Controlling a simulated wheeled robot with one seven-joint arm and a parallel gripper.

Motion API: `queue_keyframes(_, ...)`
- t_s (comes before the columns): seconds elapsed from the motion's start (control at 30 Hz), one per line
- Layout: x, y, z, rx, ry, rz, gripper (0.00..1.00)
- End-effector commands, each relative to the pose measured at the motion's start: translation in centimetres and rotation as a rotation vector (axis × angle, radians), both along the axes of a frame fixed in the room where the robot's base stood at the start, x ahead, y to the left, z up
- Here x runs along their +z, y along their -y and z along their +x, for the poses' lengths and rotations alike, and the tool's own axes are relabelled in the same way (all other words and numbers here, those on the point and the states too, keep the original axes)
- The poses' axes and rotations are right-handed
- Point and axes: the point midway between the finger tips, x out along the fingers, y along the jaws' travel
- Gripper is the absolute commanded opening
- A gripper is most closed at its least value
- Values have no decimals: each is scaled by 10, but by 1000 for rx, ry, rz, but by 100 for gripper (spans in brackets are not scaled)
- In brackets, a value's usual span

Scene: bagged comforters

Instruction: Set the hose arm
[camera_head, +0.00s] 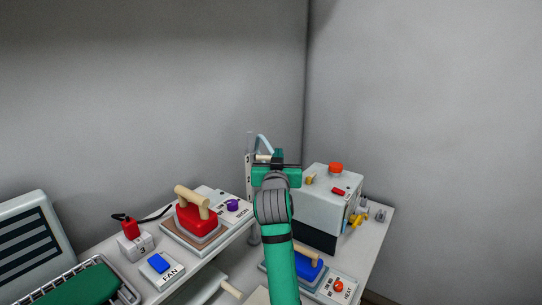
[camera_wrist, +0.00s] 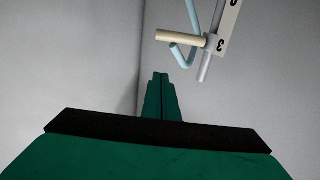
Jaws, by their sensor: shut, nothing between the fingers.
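The hose arm shows in the wrist view at the upper right, with a cream handle (camera_wrist: 180,37), a light-blue hose (camera_wrist: 183,56) and a grey rod (camera_wrist: 206,66). Beside it is a white scale plate (camera_wrist: 230,22) with a readable 3. In the head view the scale post (camera_head: 249,168) and the hose (camera_head: 265,143) stand at the back corner, partly hidden behind my gripper (camera_head: 279,154). My gripper's green fingers (camera_wrist: 160,96) are shut and empty. In the wrist picture they appear below and left of the handle, apart from it.
Right of my gripper stands a white boiler box (camera_head: 325,205) with a red knob and yellow valve. A red iron (camera_head: 197,216) and a FAN switch (camera_head: 161,268) are on the left table. The wall area above is clear.

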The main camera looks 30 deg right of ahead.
Motion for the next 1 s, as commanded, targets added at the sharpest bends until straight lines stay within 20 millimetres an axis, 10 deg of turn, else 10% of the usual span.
queue_keyframes(0.8,2,65,78,-15,-17,1,0)
queue_keyframes(1.0,-21,61,72,-16,-15,1,0)
